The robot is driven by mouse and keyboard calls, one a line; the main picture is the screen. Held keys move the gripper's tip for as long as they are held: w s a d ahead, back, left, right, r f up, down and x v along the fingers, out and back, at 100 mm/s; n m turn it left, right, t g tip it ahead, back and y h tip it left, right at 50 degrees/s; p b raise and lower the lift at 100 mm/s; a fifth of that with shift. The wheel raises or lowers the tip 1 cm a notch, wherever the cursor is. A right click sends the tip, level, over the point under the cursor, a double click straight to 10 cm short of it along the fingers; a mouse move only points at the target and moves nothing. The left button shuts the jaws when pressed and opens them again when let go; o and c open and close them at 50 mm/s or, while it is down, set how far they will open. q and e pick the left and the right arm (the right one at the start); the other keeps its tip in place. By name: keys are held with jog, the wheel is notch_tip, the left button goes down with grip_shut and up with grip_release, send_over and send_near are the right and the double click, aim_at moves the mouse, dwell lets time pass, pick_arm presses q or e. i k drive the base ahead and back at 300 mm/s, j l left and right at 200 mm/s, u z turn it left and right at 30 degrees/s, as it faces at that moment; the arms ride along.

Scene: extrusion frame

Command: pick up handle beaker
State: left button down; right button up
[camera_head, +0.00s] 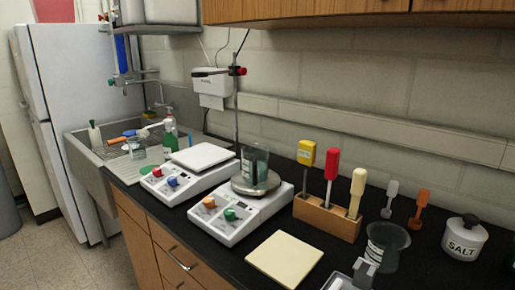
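A clear glass beaker (255,164) with a pale label stands upright on the round plate of the middle stirrer-type device. A second, dark translucent beaker (386,247) stands on the black counter at the lower right. A small pale part overlaps its lower left side, and I cannot tell whether that is a handle. No handle shows clearly on either beaker, so I cannot tell which is the handle beaker. Neither of my grippers can be made out in this view.
A wooden block (326,217) holds yellow, red and cream-handled tools. A cream square plate (285,259) lies in front. A salt jar (464,238) stands right. A white-topped device (201,158) and sink (100,150) are left. A pale object is cut off at the bottom edge.

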aim_at(255, 156)
jog(key=z, duration=0.95)
jog(key=k, duration=0.5)
